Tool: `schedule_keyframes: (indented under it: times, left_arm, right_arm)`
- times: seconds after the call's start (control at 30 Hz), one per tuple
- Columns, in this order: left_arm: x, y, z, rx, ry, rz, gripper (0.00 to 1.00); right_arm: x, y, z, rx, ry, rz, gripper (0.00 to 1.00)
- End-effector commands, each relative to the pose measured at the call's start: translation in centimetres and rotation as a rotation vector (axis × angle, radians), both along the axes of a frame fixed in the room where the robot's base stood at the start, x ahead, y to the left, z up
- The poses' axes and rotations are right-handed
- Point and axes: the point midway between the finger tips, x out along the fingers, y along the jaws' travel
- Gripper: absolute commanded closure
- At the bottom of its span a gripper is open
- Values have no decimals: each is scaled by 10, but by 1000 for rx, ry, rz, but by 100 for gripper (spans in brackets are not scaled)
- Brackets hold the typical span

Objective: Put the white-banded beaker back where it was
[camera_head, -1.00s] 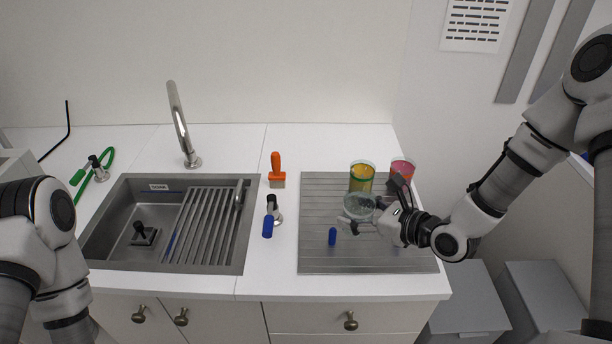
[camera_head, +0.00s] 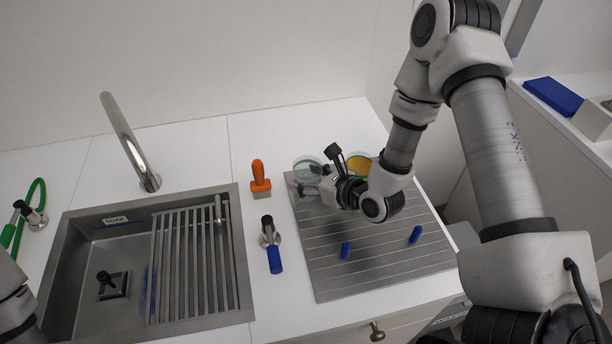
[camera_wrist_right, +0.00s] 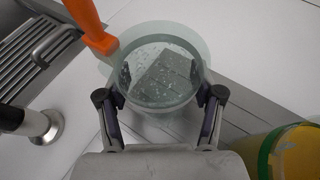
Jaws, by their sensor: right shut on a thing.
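A clear glass beaker (camera_head: 307,164) with a pale band and droplets inside is at the back left corner of the ribbed grey drainboard (camera_head: 375,270). My right gripper (camera_head: 322,184) is shut around its side. In the right wrist view the beaker (camera_wrist_right: 160,70) sits upright between the two fingers (camera_wrist_right: 160,105). I cannot tell whether its base touches the surface. My left gripper is out of view; only part of that arm shows at the lower left.
An orange-handled brush (camera_head: 259,178) stands close on the left. Two blue pegs (camera_head: 346,250) (camera_head: 415,234) are on the drainboard. The sink (camera_head: 75,290) and a blue-handled fitting (camera_head: 273,258) are left.

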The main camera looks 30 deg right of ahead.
Motion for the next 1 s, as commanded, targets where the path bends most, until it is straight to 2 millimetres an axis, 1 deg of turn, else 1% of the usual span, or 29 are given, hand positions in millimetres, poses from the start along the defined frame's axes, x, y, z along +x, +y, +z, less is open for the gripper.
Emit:
schedule_keyframes:
  times: [0.03,0.23,0.37,0.4,0.43,0.73,0.83,0.87,0.93,1.0]
  left_arm:
    - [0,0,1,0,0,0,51]
    - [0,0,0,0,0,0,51]
    - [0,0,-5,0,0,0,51]
    - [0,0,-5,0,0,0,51]
    - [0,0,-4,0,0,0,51]
    - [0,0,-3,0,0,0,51]
    - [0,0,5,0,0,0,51]
    - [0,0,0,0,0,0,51]
    - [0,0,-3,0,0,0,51]
    - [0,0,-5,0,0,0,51]
  right_arm:
    - [0,0,-3,0,0,0,75]
    - [0,0,-3,2,-2,0,75]
    - [0,0,-7,1,-2,0,75]
    - [0,0,-7,0,-1,0,30]
    - [0,0,-6,0,-1,0,23]
    - [0,0,-5,0,-1,0,23]
    - [0,0,2,0,-1,0,23]
    - [-3,-2,-1,2,0,-3,23]
    - [-13,-7,3,3,0,-6,23]
    - [-27,-10,9,9,-1,-7,23]
